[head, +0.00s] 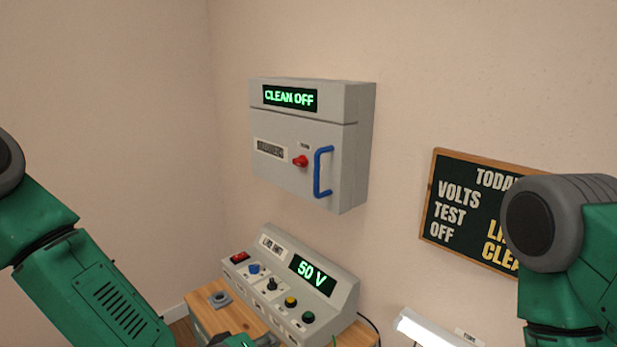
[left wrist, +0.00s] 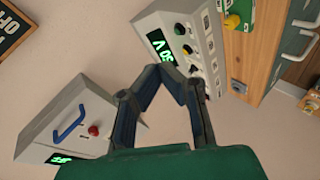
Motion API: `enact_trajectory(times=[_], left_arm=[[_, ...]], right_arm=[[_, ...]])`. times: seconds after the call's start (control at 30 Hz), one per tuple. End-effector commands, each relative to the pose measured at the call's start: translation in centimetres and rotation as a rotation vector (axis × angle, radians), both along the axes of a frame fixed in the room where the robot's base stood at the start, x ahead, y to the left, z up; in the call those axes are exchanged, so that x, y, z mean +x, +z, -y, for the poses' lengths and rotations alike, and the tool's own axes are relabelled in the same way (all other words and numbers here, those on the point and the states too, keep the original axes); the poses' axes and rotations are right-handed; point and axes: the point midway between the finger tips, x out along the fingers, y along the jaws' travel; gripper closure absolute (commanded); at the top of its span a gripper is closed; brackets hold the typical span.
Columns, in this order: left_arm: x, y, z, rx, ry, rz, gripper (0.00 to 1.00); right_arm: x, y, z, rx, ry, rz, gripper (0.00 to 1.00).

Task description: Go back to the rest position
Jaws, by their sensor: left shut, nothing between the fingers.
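My left gripper (left wrist: 160,76) shows in the left wrist view with its two dark fingers meeting at the tips, shut and empty. Behind it in that view are the control unit and the wall box, apart from the fingers as far as I can tell. In the head view my left arm comes in from the left and runs down to the bottom edge, where only a small green and dark part shows near the wooden table. My right arm shows at the right edge of the head view; its gripper is out of view.
A grey wall box (head: 295,143) reads "CLEAN OFF" and has a blue handle (head: 323,172) and red knob (head: 300,161). A control unit (head: 345,298) reading "50 V" stands on a wooden table (head: 207,312). A blackboard (head: 455,172) hangs right, above a white lamp (head: 425,330).

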Motion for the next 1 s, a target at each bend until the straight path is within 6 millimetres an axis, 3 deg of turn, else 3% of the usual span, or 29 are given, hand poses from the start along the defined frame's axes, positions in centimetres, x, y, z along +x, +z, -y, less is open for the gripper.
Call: enact_trajectory(times=[0.03,0.1,0.23,0.33,0.5,0.6,0.7,1.0], left_arm=[[-2.6,-3.0,-0.6,0.083,-0.057,-0.055,1.0],[-6.2,-6.7,-2.2,0.198,-0.133,-0.128,1.0],[-13.4,-12.3,-6.7,0.404,-0.282,-0.273,1.0],[-18.7,-15.1,-10.9,0.549,-0.397,-0.384,1.0],[-25.5,-17.0,-17.2,0.731,-0.552,-0.537,1.0],[-27.6,-17.1,-19.4,0.792,-0.603,-0.59,1.0],[-28.6,-17.0,-20.3,0.82,-0.628,-0.617,1.0],[-28.7,-17.0,-20.3,0.825,-0.629,-0.62,1.0]], right_arm=[[0.0,0.0,0.0,0.0,-0.001,0.0,0.6],[0.0,0.0,0.0,-0.001,-0.001,0.0,0.6],[0.0,0.0,0.0,-0.001,-0.001,0.0,0.6],[0.0,0.0,0.1,-0.001,-0.002,0.0,0.6],[0.0,0.0,0.0,-0.001,-0.001,0.0,0.6],[0.0,0.0,0.0,0.0,-0.001,0.0,0.6],[0.0,0.0,0.0,0.0,-0.001,0.0,0.6],[0.0,0.0,0.0,-0.001,-0.001,0.0,0.6]])
